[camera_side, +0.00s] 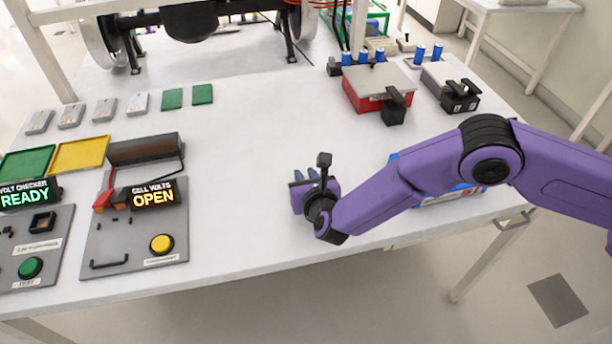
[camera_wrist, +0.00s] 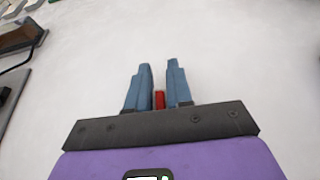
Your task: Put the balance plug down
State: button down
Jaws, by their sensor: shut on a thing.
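My gripper (camera_side: 306,174) is over the front middle of the white table (camera_side: 240,130), with its arm reaching in from the right. In the wrist view my gripper (camera_wrist: 158,83) shows two blue-grey fingers with a small red piece (camera_wrist: 159,99) between them near their base. I take this red piece to be the balance plug, held between the fingers. Most of it is hidden by the fingers. In the side view the held piece cannot be made out. Bare white table lies beyond the fingertips; how high they are above it is hard to tell.
A panel reading "CELL VOLTS OPEN" (camera_side: 153,194) with a yellow button (camera_side: 162,244) stands left. Green (camera_side: 26,163) and yellow (camera_side: 79,154) trays lie behind it. A red box with a grey lid (camera_side: 368,103) stands back right. A blue tray (camera_side: 447,196) is partly behind my arm. The table's middle is clear.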

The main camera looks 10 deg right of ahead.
jog(key=c, duration=1)
grip_release()
jog(key=shift+s+r, duration=0.15)
jog(key=shift+r, duration=0.05)
jog(key=v, duration=1.1)
jog(key=shift+s+r, duration=0.2)
jog(key=shift+s, duration=0.15)
